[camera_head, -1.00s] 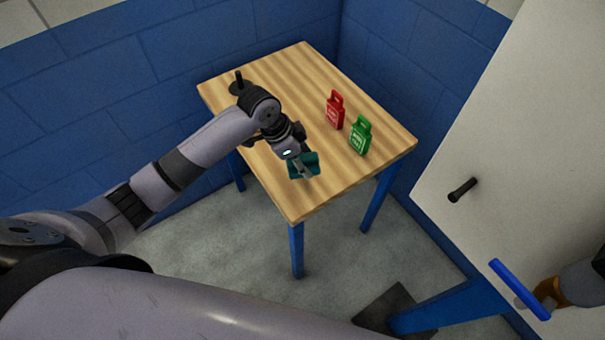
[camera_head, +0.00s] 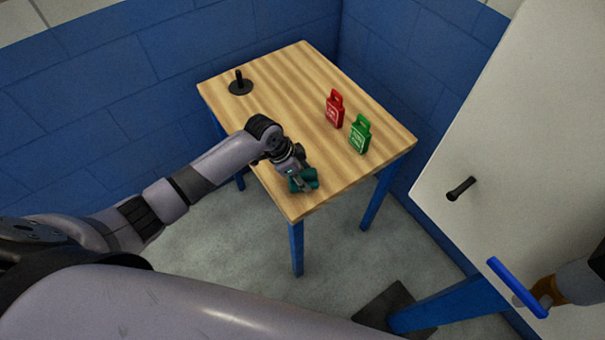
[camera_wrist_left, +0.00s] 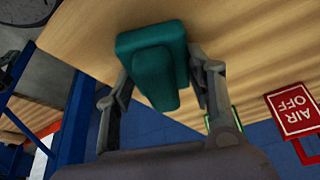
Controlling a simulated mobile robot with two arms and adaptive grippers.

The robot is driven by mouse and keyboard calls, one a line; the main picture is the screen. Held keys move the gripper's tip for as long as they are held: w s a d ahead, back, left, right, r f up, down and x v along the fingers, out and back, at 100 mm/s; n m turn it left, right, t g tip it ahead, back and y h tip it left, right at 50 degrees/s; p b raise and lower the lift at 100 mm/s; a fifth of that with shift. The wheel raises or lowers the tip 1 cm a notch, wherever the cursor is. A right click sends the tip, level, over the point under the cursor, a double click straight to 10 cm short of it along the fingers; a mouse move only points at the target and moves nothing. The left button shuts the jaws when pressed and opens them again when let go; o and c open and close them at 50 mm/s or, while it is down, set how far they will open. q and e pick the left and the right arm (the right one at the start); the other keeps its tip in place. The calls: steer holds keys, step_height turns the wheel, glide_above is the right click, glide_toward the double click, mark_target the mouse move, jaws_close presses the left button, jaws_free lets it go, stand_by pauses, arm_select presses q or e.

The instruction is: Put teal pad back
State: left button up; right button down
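The teal pad (camera_head: 308,179) is at my left gripper (camera_head: 300,178), over the near corner of the wooden table (camera_head: 300,75). In the left wrist view the teal pad (camera_wrist_left: 155,62) sits between the two fingers of my left gripper (camera_wrist_left: 160,72), which press against its opposite sides. I cannot tell whether the pad touches the tabletop. My right gripper (camera_head: 550,290) shows only partly at the right edge, by a blue bar (camera_head: 516,287); its fingers are not clear.
A red tag (camera_head: 335,109) and a green tag (camera_head: 360,134) stand on the table's right side. A black base with a peg (camera_head: 240,86) stands at the far left corner. A white panel (camera_head: 530,130) with a black handle (camera_head: 460,189) is at right. The middle tabletop is clear.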

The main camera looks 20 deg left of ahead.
arm_select(q)
steer(key=o, duration=0.5)
steer(key=shift+r, duration=0.25)
steer(key=v, duration=1.1)
steer(key=shift+a+r, duration=0.15)
steer(key=shift+r, duration=0.25)
steer(key=shift+s, duration=0.1)
